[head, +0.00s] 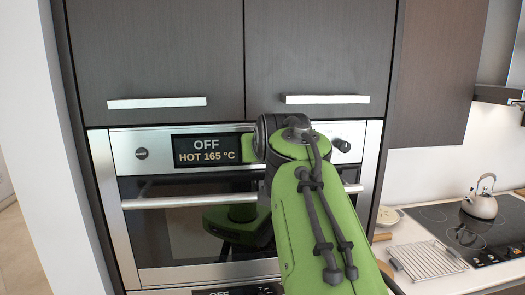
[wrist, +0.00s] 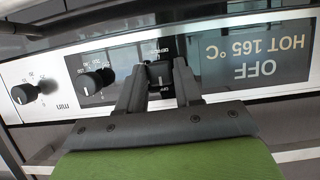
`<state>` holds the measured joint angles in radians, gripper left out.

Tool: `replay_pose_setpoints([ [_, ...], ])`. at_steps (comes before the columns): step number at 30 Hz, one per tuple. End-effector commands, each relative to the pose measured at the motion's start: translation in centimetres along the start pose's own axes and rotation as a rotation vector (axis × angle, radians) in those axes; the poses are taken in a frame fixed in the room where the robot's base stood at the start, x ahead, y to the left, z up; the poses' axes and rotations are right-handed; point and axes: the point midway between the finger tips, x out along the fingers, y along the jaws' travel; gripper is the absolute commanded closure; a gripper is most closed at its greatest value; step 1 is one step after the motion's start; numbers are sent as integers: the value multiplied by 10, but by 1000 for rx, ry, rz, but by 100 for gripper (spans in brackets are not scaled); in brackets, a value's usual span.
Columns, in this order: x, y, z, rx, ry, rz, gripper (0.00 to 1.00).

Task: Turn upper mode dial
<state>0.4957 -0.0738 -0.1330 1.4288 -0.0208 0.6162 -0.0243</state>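The upper oven's mode dial (wrist: 160,74) is a black knob with a light mark, beside the display in the upside-down wrist view. My gripper (wrist: 160,68) is open, with one finger on each side of this dial. The fingers are close to its sides; contact cannot be made out. The upper display reads "OFF" and "HOT 165 °C" (head: 207,150) in the head view, and shows inverted in the wrist view (wrist: 257,55). In the head view my arm hides the mode dial and my fingertips.
Two other black dials, one nearer (wrist: 90,81) and one farther (wrist: 26,92), lie left of my gripper in the wrist view. The oven door handle (head: 195,202) runs below the panel. Cabinet handles (head: 157,102) are above. A kettle (head: 482,204) stands on the hob at right.

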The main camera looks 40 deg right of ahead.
Motion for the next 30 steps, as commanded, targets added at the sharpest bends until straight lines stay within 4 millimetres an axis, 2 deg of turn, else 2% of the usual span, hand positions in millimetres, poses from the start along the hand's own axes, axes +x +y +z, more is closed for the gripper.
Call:
replay_pose_setpoints([
  [1, 0, 0, 0, 0, 1, 0, 57],
  [3, 0, 0, -1, 1, 3, 0, 47],
  [11, -2, 0, -2, 2, 7, 0, 47],
  [14, -11, 0, -2, 2, 10, 0, 47],
  [17, -32, 0, -2, 1, 12, -1, 47],
  [24, -102, 0, -2, 2, 13, 0, 47],
  [30, -146, 0, -1, 2, 8, 1, 47],
])
